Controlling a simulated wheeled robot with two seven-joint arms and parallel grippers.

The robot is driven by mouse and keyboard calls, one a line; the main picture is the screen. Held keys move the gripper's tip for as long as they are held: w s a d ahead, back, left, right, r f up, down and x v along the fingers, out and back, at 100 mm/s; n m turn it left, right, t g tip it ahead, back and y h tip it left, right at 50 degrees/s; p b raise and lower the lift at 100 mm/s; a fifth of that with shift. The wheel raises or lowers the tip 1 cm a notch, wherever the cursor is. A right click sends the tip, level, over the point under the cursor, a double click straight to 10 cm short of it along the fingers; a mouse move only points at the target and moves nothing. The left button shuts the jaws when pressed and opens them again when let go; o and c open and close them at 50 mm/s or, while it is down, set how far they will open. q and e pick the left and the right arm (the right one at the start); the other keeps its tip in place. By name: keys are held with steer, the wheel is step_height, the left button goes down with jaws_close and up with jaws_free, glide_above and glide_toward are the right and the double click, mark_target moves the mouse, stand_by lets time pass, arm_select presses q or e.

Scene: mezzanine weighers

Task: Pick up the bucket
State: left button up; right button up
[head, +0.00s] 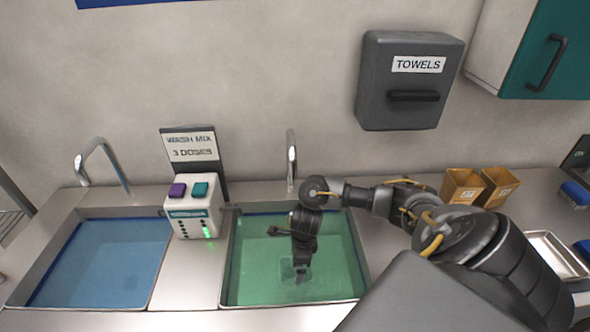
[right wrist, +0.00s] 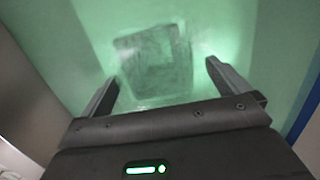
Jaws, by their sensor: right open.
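A pale, see-through squarish container (right wrist: 157,62), seemingly the bucket, shows blurred in the green water in the right wrist view. In the head view it is a faint clear shape (head: 288,270) in the green-filled right sink (head: 226,300). My right gripper (head: 300,274) points down into this sink, right at the container. In the right wrist view its two fingers are spread apart, with the container between and beyond their tips. Whether they touch it I cannot tell. My left gripper is not in view.
A left sink (head: 105,262) holds blue water. Between the sinks stands a white dispenser (head: 195,210) with purple and teal buttons and a "WASH MIX 3 DOSES" sign (head: 190,146). A faucet (head: 291,160) rises behind the right sink.

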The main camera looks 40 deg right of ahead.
steer(key=f, duration=0.1)
steer(key=f+p, duration=0.1)
steer(key=f, duration=0.3)
steer(key=shift+a, duration=0.35)
steer(key=shift+w, duration=0.1)
steer(key=c, duration=1.2)
step_height(320, 180, up, 10)
glide_above(295, 269)
steer(key=s+a, duration=0.2)
step_height(295, 269, up, 15)
steer(key=p, duration=0.8)
steer(key=shift+s, duration=0.1)
